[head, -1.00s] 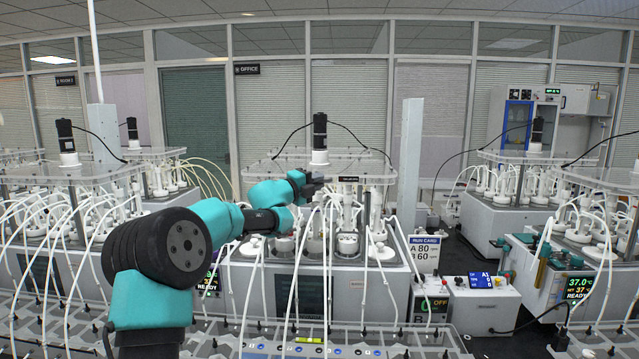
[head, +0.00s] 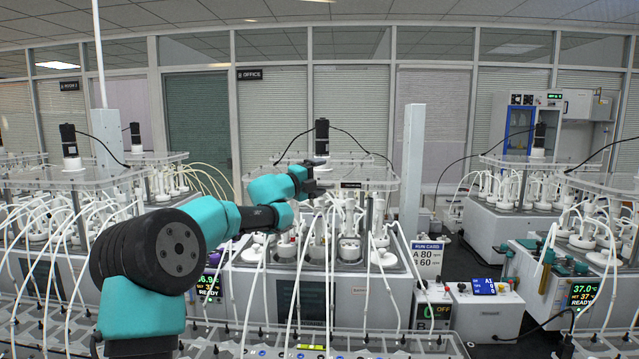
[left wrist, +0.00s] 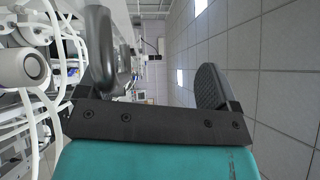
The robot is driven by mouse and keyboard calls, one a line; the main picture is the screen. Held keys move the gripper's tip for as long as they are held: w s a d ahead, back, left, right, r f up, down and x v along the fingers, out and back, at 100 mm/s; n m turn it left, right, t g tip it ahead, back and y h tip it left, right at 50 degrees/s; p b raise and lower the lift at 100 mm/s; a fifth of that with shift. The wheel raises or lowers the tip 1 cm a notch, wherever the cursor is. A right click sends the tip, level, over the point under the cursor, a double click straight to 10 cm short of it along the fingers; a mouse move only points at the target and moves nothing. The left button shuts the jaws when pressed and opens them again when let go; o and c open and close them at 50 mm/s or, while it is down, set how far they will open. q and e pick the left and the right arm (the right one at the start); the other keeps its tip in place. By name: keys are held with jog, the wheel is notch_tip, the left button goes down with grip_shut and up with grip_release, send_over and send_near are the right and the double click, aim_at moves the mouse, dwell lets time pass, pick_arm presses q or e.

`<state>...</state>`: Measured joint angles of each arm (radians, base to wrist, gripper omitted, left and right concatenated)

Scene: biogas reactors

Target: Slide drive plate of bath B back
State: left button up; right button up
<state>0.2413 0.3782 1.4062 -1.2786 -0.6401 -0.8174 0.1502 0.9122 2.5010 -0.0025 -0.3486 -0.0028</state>
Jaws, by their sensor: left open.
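The drive plate (head: 376,173) of the middle bath is a clear sheet with a black and white stirrer motor (head: 321,140) standing on it and a small dark label on its front edge. The bath body (head: 350,290) below is grey-white, with white-capped reactors and tubes. I cannot read which letter it bears. My left gripper (head: 314,180) is at the plate's front edge, left of the label, and hides part of that edge; contact cannot be told. In the left wrist view its two black fingers (left wrist: 160,85) are apart with nothing between them. My right gripper is out of view.
White tubes arch in front of the bath. A white post (head: 412,170) stands right of the plate, above the run card (head: 427,255). Controller boxes (head: 485,305) sit at lower right. Similar baths stand left and right (head: 520,215). A tubing rack spans the front.

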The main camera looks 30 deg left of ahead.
pick_arm(q)
jog(key=shift+o, duration=1.4)
jog(key=s+d+r, duration=0.2)
jog(key=s+d, duration=0.4)
jog(key=s, duration=0.3)
jog(key=shift+s+d, duration=0.15)
jog(key=shift+s, duration=0.2)
jog(key=shift+s+d+r, duration=0.15)
jog(key=shift+s+d, duration=0.15)
jog(key=shift+s, duration=0.3)
jog(key=shift+s+d+r, duration=0.1)
jog(key=shift+s+d, duration=0.2)
jog(key=shift+s, duration=0.3)
jog(key=c, duration=1.1)
jog(key=shift+s+f, duration=0.2)
jog(key=shift+f, duration=0.15)
jog(key=shift+f, duration=0.1)
